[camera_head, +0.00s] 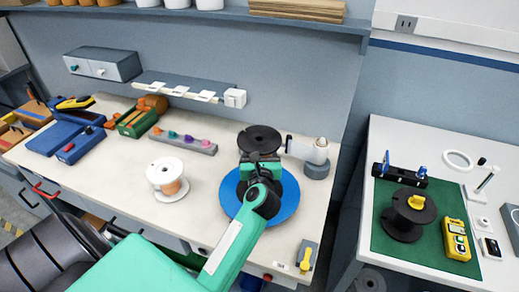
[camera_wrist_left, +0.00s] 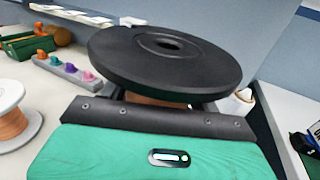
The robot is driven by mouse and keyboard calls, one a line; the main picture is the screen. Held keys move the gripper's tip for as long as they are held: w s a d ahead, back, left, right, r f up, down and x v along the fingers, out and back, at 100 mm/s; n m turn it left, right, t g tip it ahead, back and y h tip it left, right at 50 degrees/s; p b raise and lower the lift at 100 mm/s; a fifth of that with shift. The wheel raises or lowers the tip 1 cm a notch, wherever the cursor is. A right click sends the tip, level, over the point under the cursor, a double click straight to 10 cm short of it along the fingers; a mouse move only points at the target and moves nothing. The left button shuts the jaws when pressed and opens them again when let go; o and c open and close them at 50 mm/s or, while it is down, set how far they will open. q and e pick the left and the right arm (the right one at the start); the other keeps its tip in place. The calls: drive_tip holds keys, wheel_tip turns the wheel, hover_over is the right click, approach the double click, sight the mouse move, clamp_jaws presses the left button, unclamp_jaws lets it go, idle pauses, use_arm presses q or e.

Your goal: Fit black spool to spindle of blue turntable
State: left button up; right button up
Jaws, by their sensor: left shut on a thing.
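My left gripper (camera_head: 259,160) reaches in from the bottom and is shut on the black spool (camera_head: 260,138). The spool shows its wide upper flange with a centre hole, and looks about level. In the left wrist view the black spool (camera_wrist_left: 165,55) fills the upper middle, with a copper-coloured core (camera_wrist_left: 152,99) showing just above the gripper's edge. The blue turntable (camera_head: 289,207) lies on the bench below my gripper and arm. Its spindle is hidden behind them. The spool appears over the turntable's far side; its exact height is unclear. My right gripper is out of view.
A white spool with copper winding (camera_head: 168,178) stands left of the turntable. A white cylinder on a grey base (camera_head: 316,166) is close to the right. A yellow-handled block (camera_head: 307,256) sits at the front edge. Another dark spool (camera_head: 403,219) stands on the right table's green mat.

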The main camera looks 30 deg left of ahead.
use_arm(q)
drive_tip(key=shift+f+b, duration=0.55)
drive_tip(key=shift+f, duration=0.3)
drive_tip(key=shift+f+b, duration=0.3)
drive_tip(key=shift+f, duration=0.15)
drive_tip(key=shift+f, duration=0.15)
idle(0.5)
drive_tip(key=shift+f+b, duration=0.3)
drive_tip(key=shift+f, duration=0.1)
drive_tip(key=shift+f+b, duration=0.65)
drive_tip(key=shift+f, duration=0.3)
drive_tip(key=shift+f, duration=0.25)
idle(0.4)
